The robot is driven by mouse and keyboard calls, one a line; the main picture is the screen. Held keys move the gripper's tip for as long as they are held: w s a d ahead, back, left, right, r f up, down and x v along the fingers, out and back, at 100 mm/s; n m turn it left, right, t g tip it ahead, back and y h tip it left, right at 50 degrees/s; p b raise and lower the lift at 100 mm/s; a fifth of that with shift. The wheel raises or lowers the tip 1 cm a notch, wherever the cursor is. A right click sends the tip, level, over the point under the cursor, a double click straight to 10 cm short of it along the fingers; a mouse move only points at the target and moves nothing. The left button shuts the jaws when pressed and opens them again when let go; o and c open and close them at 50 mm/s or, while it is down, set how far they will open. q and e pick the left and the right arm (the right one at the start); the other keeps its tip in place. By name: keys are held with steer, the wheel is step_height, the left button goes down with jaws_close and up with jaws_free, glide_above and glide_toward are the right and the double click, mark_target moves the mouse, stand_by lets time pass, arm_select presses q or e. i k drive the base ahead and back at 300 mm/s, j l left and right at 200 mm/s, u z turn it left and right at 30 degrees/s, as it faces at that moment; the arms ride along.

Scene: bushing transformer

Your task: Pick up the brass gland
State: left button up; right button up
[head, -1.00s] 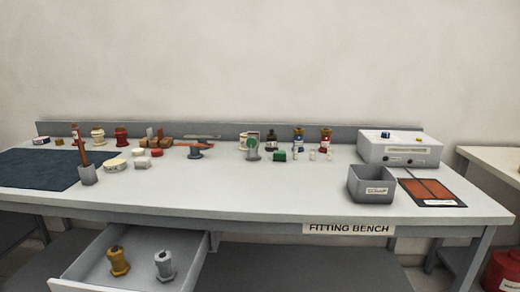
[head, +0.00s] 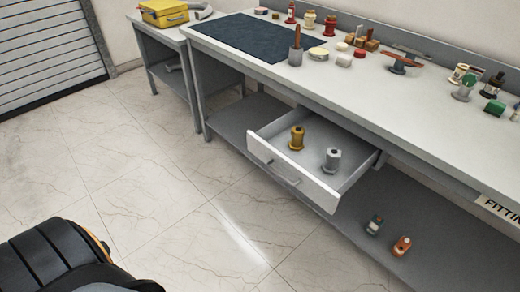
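The brass gland (head: 297,138) stands upright in the open drawer (head: 271,157) under the bench, toward the drawer's left side. A similar grey metal gland (head: 332,160) stands beside it on the right, a little apart. Neither of my grippers shows in the head view. A dark rounded part of my own body is at the lower left, far from the drawer.
The bench top (head: 300,81) above carries a dark mat (head: 258,40) and several small items. A side table (head: 155,27) stands left. The tiled floor (head: 170,190) before the drawer is clear.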

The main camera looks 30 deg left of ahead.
mark_target(296, 145)
steer(key=u, duration=0.8)
steer(key=i+z, duration=0.1)
steer(key=i, duration=0.3)
